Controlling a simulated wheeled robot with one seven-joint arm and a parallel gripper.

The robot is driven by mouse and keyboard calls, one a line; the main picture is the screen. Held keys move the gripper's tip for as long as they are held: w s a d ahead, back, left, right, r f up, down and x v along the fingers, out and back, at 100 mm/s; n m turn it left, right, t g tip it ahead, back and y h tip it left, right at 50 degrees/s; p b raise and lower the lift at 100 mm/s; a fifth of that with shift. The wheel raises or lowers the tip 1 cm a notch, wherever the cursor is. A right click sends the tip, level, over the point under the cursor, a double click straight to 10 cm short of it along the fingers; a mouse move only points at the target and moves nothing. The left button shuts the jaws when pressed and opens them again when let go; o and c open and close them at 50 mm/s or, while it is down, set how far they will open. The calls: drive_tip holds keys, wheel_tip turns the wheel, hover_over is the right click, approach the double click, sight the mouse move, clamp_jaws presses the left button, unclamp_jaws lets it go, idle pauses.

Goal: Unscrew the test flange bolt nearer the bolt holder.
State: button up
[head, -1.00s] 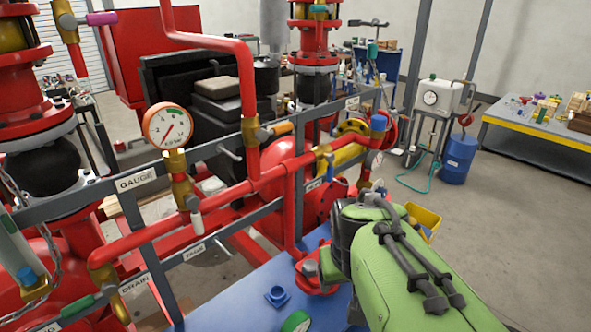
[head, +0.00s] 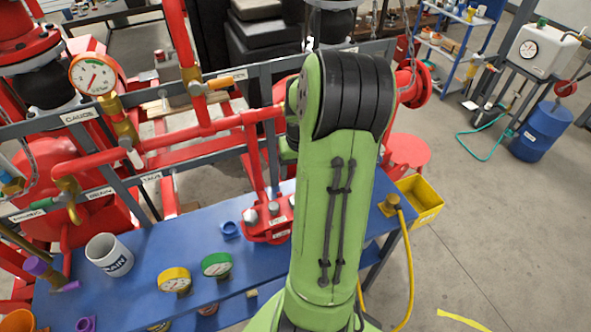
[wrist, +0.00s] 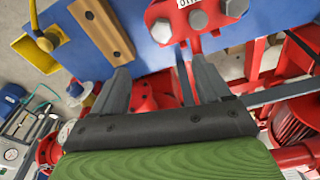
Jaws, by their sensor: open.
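The red test flange (head: 268,222) sits on the blue bench with several grey hex bolts; it also shows at the top of the wrist view (wrist: 182,32). In the wrist view, a wooden strip with dark holes (wrist: 103,28), apparently the bolt holder, lies left of the flange. The left bolt (wrist: 161,31) is the one nearer that strip. My gripper (wrist: 157,65) is open and empty, its fingertips below the flange in the picture, apart from the bolts. In the head view my green arm hides the gripper and the wooden strip.
Red pipes (head: 150,145) and grey rails run behind. A yellow bin (head: 420,200) hangs at the right end.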

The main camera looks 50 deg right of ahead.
drive_tip(key=f, duration=0.4)
drive_tip(key=w+f, duration=0.1)
drive_tip(key=f, duration=0.9)
drive_tip(key=shift+w+d, duration=0.25)
drive_tip(key=shift+d, duration=0.05)
drive_tip(key=shift+d+f, duration=0.15)
drive_tip(key=shift+f, duration=0.4)
drive_tip(key=c, duration=1.2)
drive_tip(key=shift+o, duration=0.2)
drive_tip(key=n+b, duration=0.1)
drive_tip(key=n, duration=0.3)
drive_tip(key=shift+f, duration=0.1)
drive_tip(key=n+b, duration=0.1)
drive_tip(key=n, duration=0.3)
drive_tip(key=shift+y, duration=0.4)
drive_tip(key=n+b, duration=0.1)
drive_tip(key=n, duration=0.6)
drive_tip(key=shift+y+b, duration=0.35)
drive_tip(key=shift+y, duration=0.05)
